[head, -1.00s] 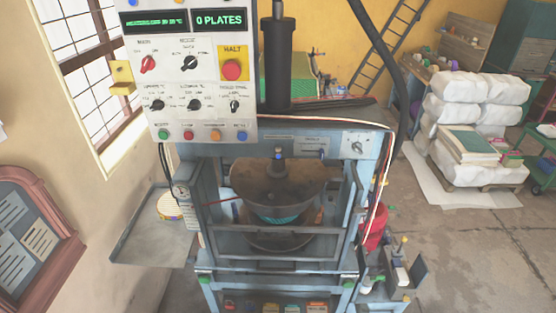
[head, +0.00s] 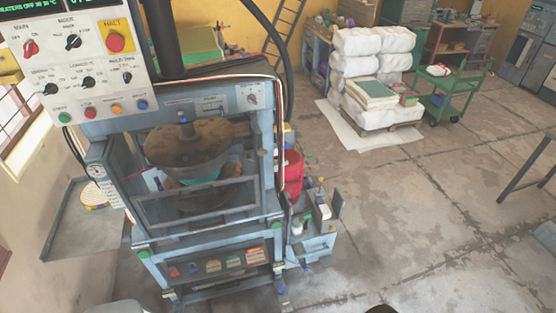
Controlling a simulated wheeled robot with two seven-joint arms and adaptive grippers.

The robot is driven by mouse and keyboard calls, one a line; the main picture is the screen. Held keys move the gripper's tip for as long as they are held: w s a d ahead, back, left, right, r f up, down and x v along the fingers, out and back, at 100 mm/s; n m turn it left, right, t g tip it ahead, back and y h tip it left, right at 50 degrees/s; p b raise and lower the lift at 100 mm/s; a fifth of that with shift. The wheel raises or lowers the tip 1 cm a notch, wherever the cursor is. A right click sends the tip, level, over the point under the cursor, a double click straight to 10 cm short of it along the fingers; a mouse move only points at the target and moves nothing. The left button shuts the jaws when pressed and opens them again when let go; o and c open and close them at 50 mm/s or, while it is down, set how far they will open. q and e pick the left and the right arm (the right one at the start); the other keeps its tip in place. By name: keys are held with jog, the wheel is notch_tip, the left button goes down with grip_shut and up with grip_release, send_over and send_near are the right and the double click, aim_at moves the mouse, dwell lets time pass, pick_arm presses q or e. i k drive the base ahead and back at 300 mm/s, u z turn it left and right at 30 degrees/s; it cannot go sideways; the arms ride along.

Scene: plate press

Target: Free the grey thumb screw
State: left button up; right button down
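The plate press (head: 205,250) has a blue-grey frame and stands left of centre. Inside it is a round brown disc-like head (head: 190,146) with a grey upright stud (head: 184,124) on top. Below the head shows a teal band (head: 201,177). A dark knob on a light plate (head: 252,98) sits at the frame's upper right. I cannot tell which small part is the grey thumb screw. Neither of my grippers can be made out; only small bits of something grey and something dark show at the bottom edge.
The control panel (head: 50,65) with a red HALT button hangs at the upper left. A red bucket (head: 292,172) and a small blue-grey stand (head: 314,238) with bottles are right of the press. White bales (head: 368,42) and a green cart (head: 458,93) stand farther back. The right floor is mostly clear.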

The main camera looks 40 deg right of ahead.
aim_at(262, 152)
jog(key=z, duration=0.9)
jog(key=i, duration=0.6)
jog(key=z, duration=0.4)
